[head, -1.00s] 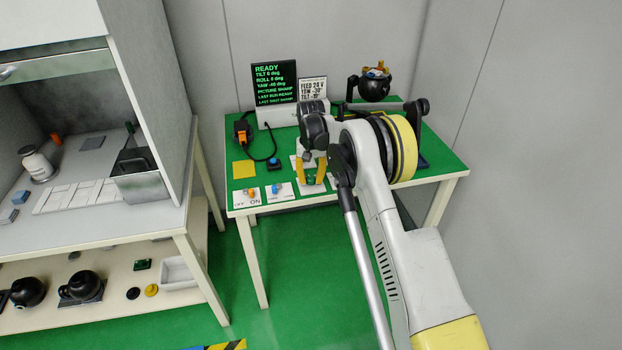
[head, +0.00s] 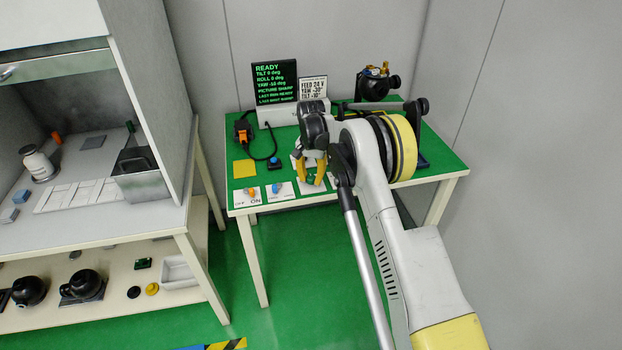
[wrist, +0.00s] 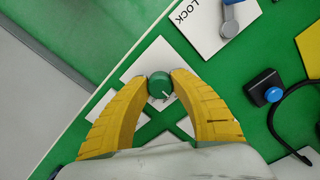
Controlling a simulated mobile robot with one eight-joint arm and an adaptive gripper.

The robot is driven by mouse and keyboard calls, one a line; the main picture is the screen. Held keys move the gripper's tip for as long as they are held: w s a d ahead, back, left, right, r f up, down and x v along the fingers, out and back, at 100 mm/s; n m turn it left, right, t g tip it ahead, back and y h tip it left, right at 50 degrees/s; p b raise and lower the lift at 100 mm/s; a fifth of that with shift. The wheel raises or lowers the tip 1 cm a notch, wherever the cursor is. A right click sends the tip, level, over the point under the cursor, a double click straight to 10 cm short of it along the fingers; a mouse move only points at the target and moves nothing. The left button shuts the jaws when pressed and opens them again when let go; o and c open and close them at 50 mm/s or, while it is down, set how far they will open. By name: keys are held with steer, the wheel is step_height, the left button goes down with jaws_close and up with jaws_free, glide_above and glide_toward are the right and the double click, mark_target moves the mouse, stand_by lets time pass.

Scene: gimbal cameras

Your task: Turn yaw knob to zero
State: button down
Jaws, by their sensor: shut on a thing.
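A green round knob (wrist: 159,85) with a pale pointer line sits on a white plate in the wrist view. My gripper (wrist: 160,76) has its two yellow fingers closed on the knob's sides, and its fingertips also show in the head view (head: 312,181). The black screen (head: 276,83) shows green text: READY, tilt 0, roll 0, and yaw about -50 deg, in small print. The black gimbal camera (head: 374,86) at the table's back right points rightward.
An orange ON/OFF switch (head: 250,191) and blue lock lever (head: 277,188) are left of the knob. A blue button (head: 273,161) and yellow pad (head: 244,169) lie behind them on the green table (head: 440,155).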

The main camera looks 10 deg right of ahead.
mark_target(311, 177)
steer(key=c, duration=1.1)
jaws_free()
steer(key=shift+o, duration=0.2)
step_height(311, 177, up, 12)
